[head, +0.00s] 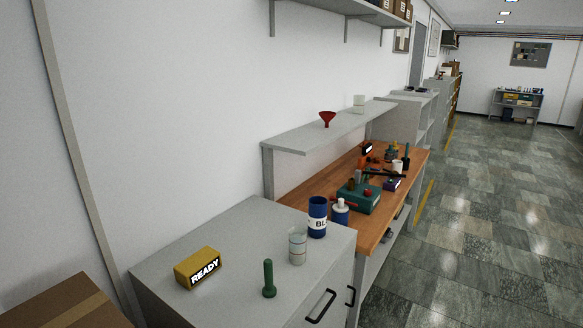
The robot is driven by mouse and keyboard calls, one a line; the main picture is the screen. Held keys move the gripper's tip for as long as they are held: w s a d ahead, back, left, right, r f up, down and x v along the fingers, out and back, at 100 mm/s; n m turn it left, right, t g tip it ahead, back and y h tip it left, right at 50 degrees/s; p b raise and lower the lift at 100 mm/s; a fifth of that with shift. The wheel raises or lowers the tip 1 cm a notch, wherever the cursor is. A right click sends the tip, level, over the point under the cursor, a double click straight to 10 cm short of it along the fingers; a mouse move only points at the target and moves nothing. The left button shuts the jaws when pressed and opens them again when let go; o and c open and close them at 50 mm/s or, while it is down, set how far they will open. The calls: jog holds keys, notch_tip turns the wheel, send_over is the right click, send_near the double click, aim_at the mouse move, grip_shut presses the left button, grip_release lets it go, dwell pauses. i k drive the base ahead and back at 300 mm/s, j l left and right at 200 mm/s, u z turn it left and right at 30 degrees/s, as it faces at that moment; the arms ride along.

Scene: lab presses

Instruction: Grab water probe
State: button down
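No object is labelled as the water probe, and I cannot tell for sure which one it is. A green upright rod-like object (269,279) with a wider base stands near the front of the grey cabinet top (235,240). A clear beaker (297,246) with coloured markings stands behind it to the right. A blue jar with a white label (317,217) stands at the cabinet's far right corner. A blue bottle with a white cap (340,212) is close beside the jar. My gripper is not in view.
A yellow "READY" block (198,268) sits on the cabinet's left. A wooden workbench (375,216) beyond holds a green box (358,198) and several cluttered tools. A shelf (330,128) above carries a red funnel (327,119). The tiled floor (480,240) to the right is clear.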

aim_at(268, 290)
jog(key=i+j+u, duration=0.6)
jog(key=i, duration=0.3)
jog(key=j, duration=0.1)
